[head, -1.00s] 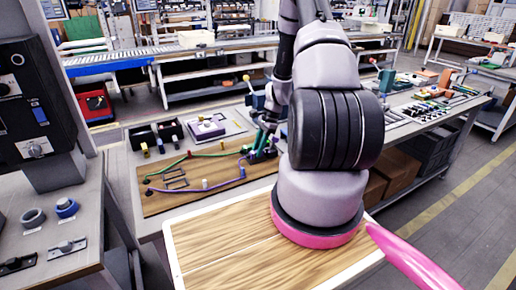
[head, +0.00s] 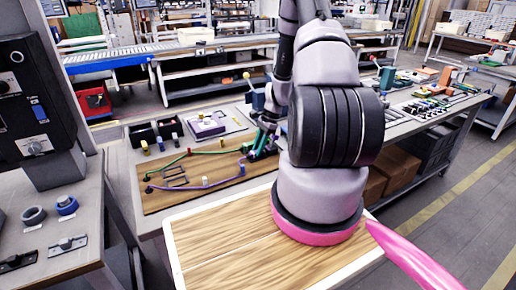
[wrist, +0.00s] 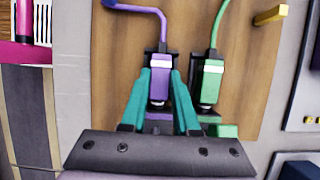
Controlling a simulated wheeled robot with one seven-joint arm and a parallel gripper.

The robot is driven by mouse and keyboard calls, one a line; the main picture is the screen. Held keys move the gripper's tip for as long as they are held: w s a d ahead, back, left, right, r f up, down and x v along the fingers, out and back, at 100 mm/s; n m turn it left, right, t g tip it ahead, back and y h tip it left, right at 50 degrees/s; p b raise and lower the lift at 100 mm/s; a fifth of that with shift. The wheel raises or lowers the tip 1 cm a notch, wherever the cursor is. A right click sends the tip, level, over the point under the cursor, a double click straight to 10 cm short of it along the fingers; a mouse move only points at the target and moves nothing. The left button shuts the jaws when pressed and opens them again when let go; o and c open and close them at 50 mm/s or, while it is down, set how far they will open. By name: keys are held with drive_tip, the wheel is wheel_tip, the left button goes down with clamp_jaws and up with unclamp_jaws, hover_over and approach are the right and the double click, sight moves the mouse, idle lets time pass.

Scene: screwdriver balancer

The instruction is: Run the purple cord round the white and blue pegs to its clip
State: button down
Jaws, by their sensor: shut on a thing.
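The purple cord (head: 180,189) leaves a dark holder at the left of the wooden board (head: 160,205). It runs on the near side of the white peg (head: 205,181), then to the blue peg (head: 242,171), where it bends toward my gripper (head: 258,153). In the wrist view the cord turns past the blue peg (wrist: 109,3) and ends in a purple plug (wrist: 158,77). My gripper (wrist: 159,82) has its teal fingers shut on this plug.
The green cord (head: 215,153) ends in a green plug (wrist: 211,82) in a neighbouring clip, close to my right finger. A yellow peg (wrist: 270,15) stands beyond it. Black bins (head: 143,134) and a grey tray with a purple part (head: 207,128) lie behind the board.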

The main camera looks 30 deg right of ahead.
drive_tip(key=c, duration=0.6)
unclamp_jaws()
drive_tip(key=v, duration=1)
drive_tip(key=shift+d+r, duration=0.15)
drive_tip(key=shift+r, duration=0.25)
drive_tip(key=shift+r, duration=0.1)
drive_tip(key=s+a+r+n+t+h, duration=0.1)
drive_tip(key=s+a+r+n+t, duration=0.3)
drive_tip(key=r, duration=0.8)
drive_tip(key=a+r+n+g+h, duration=0.1)
drive_tip(key=a+r+n, duration=0.35)
drive_tip(key=r, duration=0.85)
drive_tip(key=s+a+r+n+t, duration=0.1)
drive_tip(key=s+a+r, duration=0.2)
drive_tip(key=s+r, duration=0.1)
drive_tip(key=s+a+r+n+t, duration=0.2)
drive_tip(key=s+r, duration=0.2)
drive_tip(key=s, duration=0.2)
drive_tip(key=s+a+r+n+t, duration=0.1)
drive_tip(key=s+a+r+n, duration=0.1)
drive_tip(key=s, duration=0.4)
drive_tip(key=shift+a+r+h, duration=0.15)
drive_tip(key=shift+a+r, duration=0.3)
drive_tip(key=shift+r, duration=0.15)
drive_tip(key=shift+a+r+h, duration=0.15)
drive_tip(key=shift+a+r, duration=0.25)
drive_tip(key=shift+r, duration=0.25)
